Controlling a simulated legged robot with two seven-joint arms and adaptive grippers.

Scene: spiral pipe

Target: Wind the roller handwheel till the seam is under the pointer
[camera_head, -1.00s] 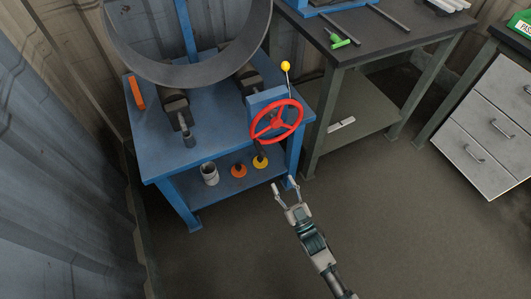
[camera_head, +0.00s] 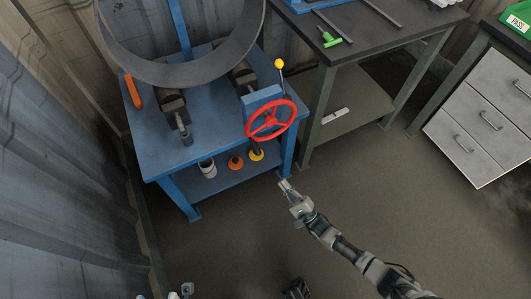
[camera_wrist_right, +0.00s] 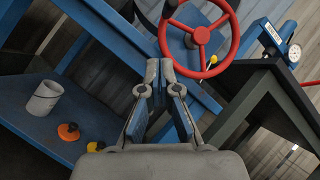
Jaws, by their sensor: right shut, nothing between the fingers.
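The red handwheel (camera_head: 270,119) is on the front right of the blue roller stand (camera_head: 150,150); it also shows in the right wrist view (camera_wrist_right: 202,36). A large grey pipe ring (camera_head: 185,72) rests on the dark rollers (camera_head: 174,107). I cannot make out a seam on it or identify the pointer. My right gripper (camera_head: 284,184) is shut and empty, below the wheel and apart from it. In the right wrist view its fingertips (camera_wrist_right: 160,68) appear just below the rim's lower left. Small grey parts at the head view's bottom edge may be my left gripper (camera_head: 187,289), mostly cut off.
A yellow-knobbed lever (camera_head: 279,64) rises behind the wheel. A grey cup (camera_head: 207,168), an orange knob (camera_head: 235,162) and a yellow one (camera_head: 256,154) are at the lower shelf. A dark workbench (camera_head: 390,45) stands right of the stand.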

